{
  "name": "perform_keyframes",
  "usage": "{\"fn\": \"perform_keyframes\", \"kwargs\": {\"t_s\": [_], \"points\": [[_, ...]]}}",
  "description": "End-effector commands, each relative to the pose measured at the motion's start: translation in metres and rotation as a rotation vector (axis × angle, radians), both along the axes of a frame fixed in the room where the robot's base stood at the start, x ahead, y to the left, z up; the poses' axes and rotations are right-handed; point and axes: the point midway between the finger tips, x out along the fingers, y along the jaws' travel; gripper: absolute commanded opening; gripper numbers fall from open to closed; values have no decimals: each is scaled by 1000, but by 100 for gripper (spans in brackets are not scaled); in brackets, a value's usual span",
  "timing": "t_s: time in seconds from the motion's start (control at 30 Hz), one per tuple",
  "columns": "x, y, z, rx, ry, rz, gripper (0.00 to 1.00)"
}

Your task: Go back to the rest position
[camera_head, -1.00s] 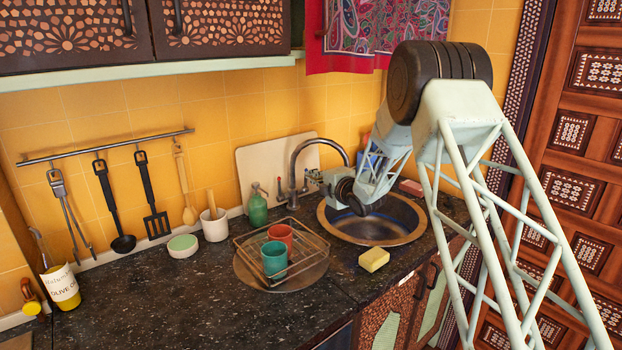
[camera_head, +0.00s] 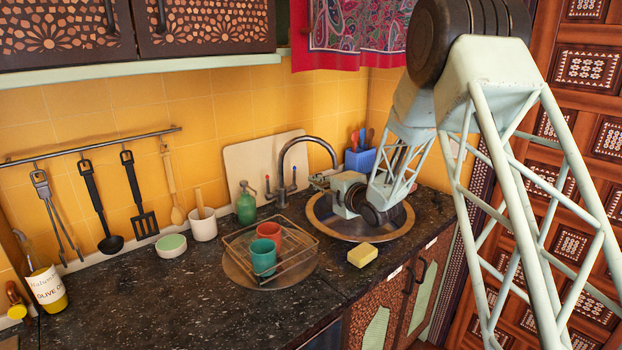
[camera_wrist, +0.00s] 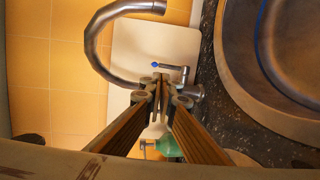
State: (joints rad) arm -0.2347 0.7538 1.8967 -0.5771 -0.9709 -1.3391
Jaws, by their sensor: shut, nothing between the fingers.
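My gripper (camera_head: 318,181) is over the far left side of the sink, close to the curved tap (camera_head: 284,170). It points to the left, and its fingers are small in the head view. In the wrist view my gripper (camera_wrist: 158,98) has its two fingertips together with nothing between them. The tap also shows in the wrist view (camera_wrist: 93,42), beyond the fingers. My arm reaches in from the right and covers part of the sink.
The round sink (camera_head: 322,228) lies below my wrist. A wire rack (camera_head: 300,262) with a red cup (camera_head: 269,231) and a teal cup (camera_head: 263,256) stands left of it. A yellow sponge (camera_head: 362,254) lies in front. A green bottle (camera_head: 246,205) stands behind. The counter's left middle is clear.

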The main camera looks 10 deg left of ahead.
Motion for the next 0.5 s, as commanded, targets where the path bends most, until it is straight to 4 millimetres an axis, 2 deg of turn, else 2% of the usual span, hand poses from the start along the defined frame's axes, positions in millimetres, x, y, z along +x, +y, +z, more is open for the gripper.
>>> {"fn": "perform_keyframes", "kwargs": {"t_s": [0.5], "points": [[-7,-6,2,0,0,0,0]]}}
